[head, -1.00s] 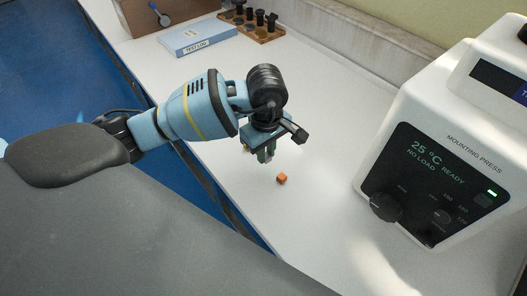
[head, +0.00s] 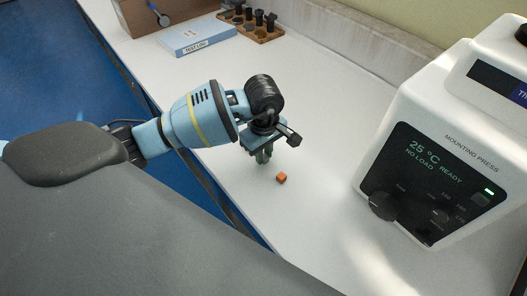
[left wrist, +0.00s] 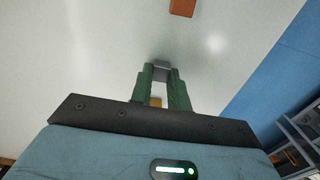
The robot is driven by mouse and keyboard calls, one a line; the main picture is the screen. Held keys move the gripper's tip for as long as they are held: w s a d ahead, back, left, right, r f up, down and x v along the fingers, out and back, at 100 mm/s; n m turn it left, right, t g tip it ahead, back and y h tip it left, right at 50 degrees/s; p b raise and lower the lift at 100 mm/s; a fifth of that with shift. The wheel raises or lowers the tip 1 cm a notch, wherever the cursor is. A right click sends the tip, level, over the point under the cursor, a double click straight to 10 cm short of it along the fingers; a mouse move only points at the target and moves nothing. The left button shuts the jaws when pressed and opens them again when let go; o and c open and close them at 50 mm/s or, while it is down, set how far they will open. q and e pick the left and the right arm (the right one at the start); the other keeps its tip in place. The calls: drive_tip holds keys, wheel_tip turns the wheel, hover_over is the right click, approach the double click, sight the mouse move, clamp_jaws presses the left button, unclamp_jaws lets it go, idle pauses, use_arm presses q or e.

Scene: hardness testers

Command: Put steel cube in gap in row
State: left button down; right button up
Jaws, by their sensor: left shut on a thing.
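My left gripper (head: 263,158) points down over the white bench, just left of and behind a small orange-brown cube (head: 281,177). In the left wrist view its green fingers (left wrist: 163,72) are shut on a grey steel cube (left wrist: 161,69) at their tips. The orange-brown cube also shows at the top of that view (left wrist: 182,7), apart from the steel cube. I cannot tell whether the steel cube touches the bench. My right gripper is out of view.
A white mounting press (head: 445,150) stands on the right. A blue-and-white box (head: 197,37) and a wooden holder with black-topped pieces (head: 252,23) lie at the back. The bench's left edge (head: 205,175) runs close to the gripper.

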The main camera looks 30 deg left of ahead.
use_arm(q)
drive_tip(key=shift+f, duration=0.2)
drive_tip(key=c, duration=1.3)
unclamp_jaws()
drive_tip(key=shift+c, duration=0.2)
drive_tip(key=shift+r, duration=0.1)
wheel_tip(320, 180, up, 12)
drive_tip(key=shift+r, duration=0.1)
